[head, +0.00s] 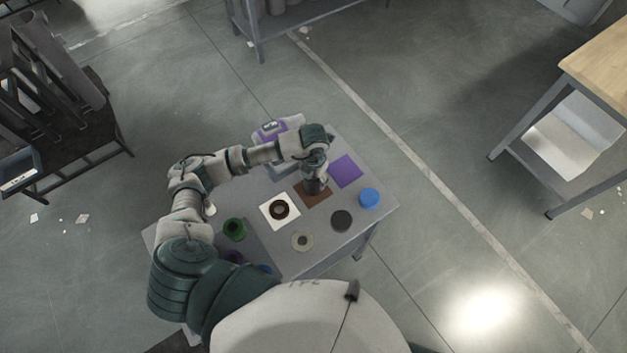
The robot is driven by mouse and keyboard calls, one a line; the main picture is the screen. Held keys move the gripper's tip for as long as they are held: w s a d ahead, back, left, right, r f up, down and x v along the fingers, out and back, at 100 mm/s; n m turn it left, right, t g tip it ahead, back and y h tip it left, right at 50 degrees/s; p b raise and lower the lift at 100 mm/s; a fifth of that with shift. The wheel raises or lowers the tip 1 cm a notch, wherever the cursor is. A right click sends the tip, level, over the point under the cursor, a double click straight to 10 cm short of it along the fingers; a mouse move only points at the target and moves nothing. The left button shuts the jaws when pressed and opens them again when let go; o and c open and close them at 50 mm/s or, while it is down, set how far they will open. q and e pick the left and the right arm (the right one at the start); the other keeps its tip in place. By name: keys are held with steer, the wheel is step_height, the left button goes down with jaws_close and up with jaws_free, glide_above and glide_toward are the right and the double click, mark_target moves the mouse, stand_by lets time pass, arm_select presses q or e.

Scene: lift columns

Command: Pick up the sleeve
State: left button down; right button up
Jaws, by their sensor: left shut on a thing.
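My left gripper (316,185) points down over the brown square (314,198) on the grey table (318,262). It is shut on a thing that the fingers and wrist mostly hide. I cannot tell from this view whether that thing is the sleeve, or whether it touches the square. A dark ring-shaped piece (280,210) sits on a white square (267,219) just left of the gripper. A green flanged piece (234,229) and a pale ring (302,240) stand nearer to me. My right gripper is not in view.
A dark disc (342,219), a blue round piece (369,198) and a purple square (346,171) lie on the right side. A purple-and-white device (272,129) is at the back. Floor right of the table is clear.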

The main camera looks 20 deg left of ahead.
arm_select(q)
steer(key=shift+r, duration=0.7)
steer(key=s+d+r+b, duration=0.1)
steer(key=s+d, duration=0.3)
steer(key=s, duration=0.3)
steer(key=s+d+b, duration=0.1)
steer(key=s+d, duration=0.3)
steer(key=s, duration=0.2)
step_height(320, 180, up, 6)
steer(key=p, duration=0.4)
steer(key=shift+s+r+p, duration=0.15)
steer(key=shift+s+p, duration=0.15)
steer(key=shift+s, duration=0.1)
